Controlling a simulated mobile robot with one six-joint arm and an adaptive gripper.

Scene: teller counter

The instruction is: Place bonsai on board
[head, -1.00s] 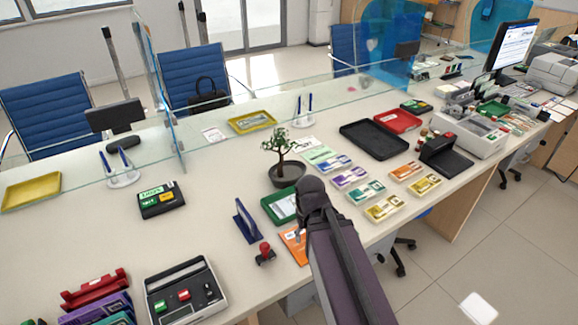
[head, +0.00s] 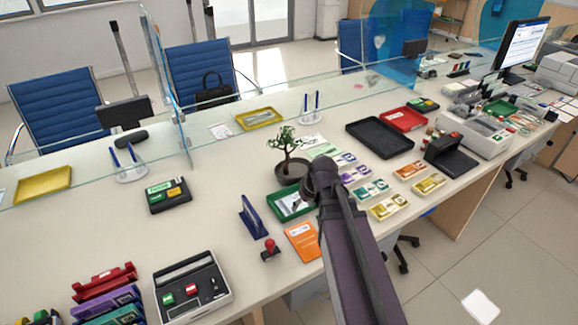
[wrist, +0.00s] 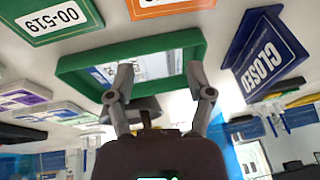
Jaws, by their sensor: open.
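The bonsai (head: 286,142), a small green tree in a dark round pot, stands upright on the counter in the head view. My gripper (head: 304,199) is over the green tray, in front of the bonsai and apart from its trunk. In the wrist view, my gripper (wrist: 160,78) is open with nothing between its fingers; a dark shape behind them may be the pot, mostly hidden. No thing is clearly marked as the board; a flat black tray (head: 380,138) lies right of the bonsai.
A green tray (head: 281,206) with a paper lies by the gripper; it also shows in the wrist view (wrist: 75,65). An orange booklet (head: 303,243), a blue sign (head: 252,217) and a red stamp (head: 270,249) are near. Banknote bundles (head: 389,207) lie right. A glass screen (head: 165,85) stands behind.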

